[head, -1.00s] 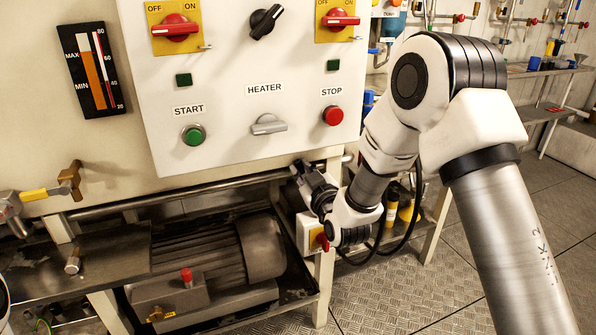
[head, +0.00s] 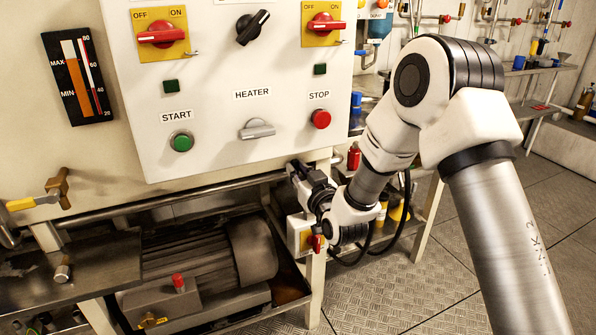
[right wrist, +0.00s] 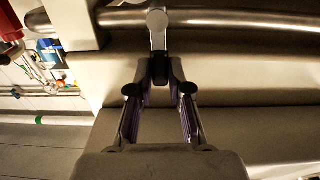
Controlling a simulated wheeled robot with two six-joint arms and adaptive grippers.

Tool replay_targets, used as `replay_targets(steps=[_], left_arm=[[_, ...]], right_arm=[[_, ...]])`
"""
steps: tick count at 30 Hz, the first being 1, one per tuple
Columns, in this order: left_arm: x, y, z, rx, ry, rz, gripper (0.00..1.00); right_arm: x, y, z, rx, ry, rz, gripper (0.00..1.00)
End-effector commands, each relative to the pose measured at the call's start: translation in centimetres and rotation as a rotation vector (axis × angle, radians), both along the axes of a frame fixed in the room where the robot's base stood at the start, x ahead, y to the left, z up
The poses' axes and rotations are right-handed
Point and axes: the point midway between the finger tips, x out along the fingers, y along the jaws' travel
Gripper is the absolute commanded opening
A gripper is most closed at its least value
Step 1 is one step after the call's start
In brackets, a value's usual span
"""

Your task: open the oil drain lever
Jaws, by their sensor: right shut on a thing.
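My right gripper (head: 296,170) is at the rail just below the lower right corner of the control panel. In the right wrist view its two fingers (right wrist: 160,68) close around the dark end of a short grey metal lever (right wrist: 158,32). I take this to be the oil drain lever; no label on it shows. The lever lies in line with the fingers and meets a horizontal pipe (right wrist: 225,17) at its far end. In the head view the gripper and forearm hide the lever. My left gripper is not in view.
The white control panel (head: 215,150) stands above the gripper. A motor (head: 195,255) sits on a shelf at lower left. A yellow-handled valve (head: 35,200) is at far left. A small box with a red knob (head: 315,242) is just below my wrist. Open floor (head: 400,290) lies to the right.

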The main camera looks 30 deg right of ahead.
Motion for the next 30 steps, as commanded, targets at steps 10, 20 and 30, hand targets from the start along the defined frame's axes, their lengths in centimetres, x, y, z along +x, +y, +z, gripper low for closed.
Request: replay_targets(steps=[10,20,30], left_arm=[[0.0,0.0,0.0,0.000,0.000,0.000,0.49],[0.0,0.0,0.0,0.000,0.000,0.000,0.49],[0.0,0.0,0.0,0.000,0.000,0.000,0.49]], right_arm=[[0.0,0.0,-0.1,-0.001,0.001,0.000,0.44],[-3.2,0.1,-0.1,0.001,0.004,0.000,0.44],[-11.0,0.4,-0.1,0.001,0.004,0.000,0.44]])
